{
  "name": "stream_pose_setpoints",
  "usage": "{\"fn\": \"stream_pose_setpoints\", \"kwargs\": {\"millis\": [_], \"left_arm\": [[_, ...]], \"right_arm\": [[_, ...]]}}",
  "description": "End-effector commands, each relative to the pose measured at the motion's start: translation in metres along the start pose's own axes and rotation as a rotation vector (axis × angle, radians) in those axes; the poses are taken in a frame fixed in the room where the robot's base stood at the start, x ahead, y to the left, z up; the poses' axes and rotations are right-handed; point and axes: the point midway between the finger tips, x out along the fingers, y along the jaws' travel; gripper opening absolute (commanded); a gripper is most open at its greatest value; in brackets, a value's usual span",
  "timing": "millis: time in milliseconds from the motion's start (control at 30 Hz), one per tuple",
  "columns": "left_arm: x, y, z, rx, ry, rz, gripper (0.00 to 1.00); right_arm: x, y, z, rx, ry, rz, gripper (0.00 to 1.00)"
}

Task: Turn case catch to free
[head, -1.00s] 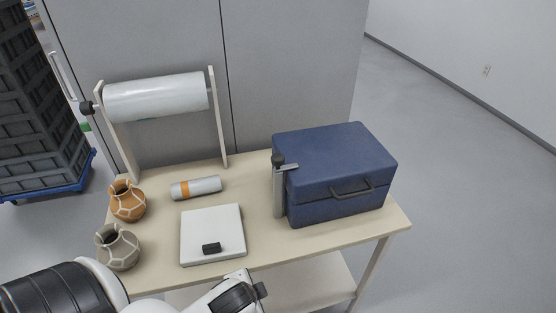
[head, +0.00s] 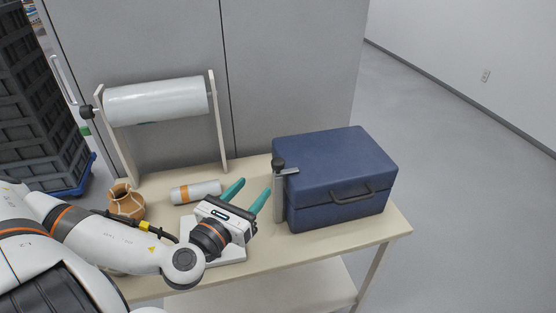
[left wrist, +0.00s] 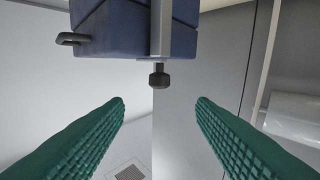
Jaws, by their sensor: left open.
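The blue case (head: 335,170) stands closed on the table's right half. Its catch (head: 280,192) is a grey upright bar at the case's left front edge, with a dark knob (head: 278,162) on top and a short arm over the lid. My left gripper (head: 252,187) is open and empty, just left of the catch, its green fingers apart and pointing toward the back. In the left wrist view the catch bar (left wrist: 160,28) and knob (left wrist: 159,78) appear ahead between the fingers (left wrist: 160,104), not touching them. My right gripper is out of view.
On the table (head: 330,242) are an orange mended pot (head: 126,201), an orange-banded cylinder (head: 195,191) and a white scale (head: 234,255) partly under my left arm. A roll on a stand (head: 155,100) is at the back left. The grey pot is hidden.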

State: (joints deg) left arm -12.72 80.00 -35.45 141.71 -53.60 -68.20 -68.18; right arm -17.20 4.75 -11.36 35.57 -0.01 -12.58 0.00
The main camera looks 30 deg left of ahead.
Motion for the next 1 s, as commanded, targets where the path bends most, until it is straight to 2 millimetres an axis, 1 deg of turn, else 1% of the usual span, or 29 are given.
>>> {"fn": "stream_pose_setpoints", "kwargs": {"millis": [167, 267, 500, 700, 833, 1000], "left_arm": [[0.014, 0.0, -0.004, 0.034, 0.012, 0.01, 0.51], [0.032, 0.001, -0.005, 0.028, 0.014, 0.008, 0.51], [0.079, 0.0, -0.005, 0.027, 0.012, 0.006, 0.51], [0.108, 0.001, -0.004, 0.029, 0.009, 0.008, 0.51], [0.117, 0.001, -0.004, 0.028, 0.007, 0.009, 0.51], [0.12, 0.002, -0.003, 0.029, 0.006, 0.01, 0.51]], "right_arm": [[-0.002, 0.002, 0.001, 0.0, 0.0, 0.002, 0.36], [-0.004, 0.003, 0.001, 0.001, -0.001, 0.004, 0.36], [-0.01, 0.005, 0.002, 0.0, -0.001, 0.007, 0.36], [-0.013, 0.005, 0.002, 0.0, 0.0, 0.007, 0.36], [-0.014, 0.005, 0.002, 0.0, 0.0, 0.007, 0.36], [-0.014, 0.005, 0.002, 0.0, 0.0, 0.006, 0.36]]}}
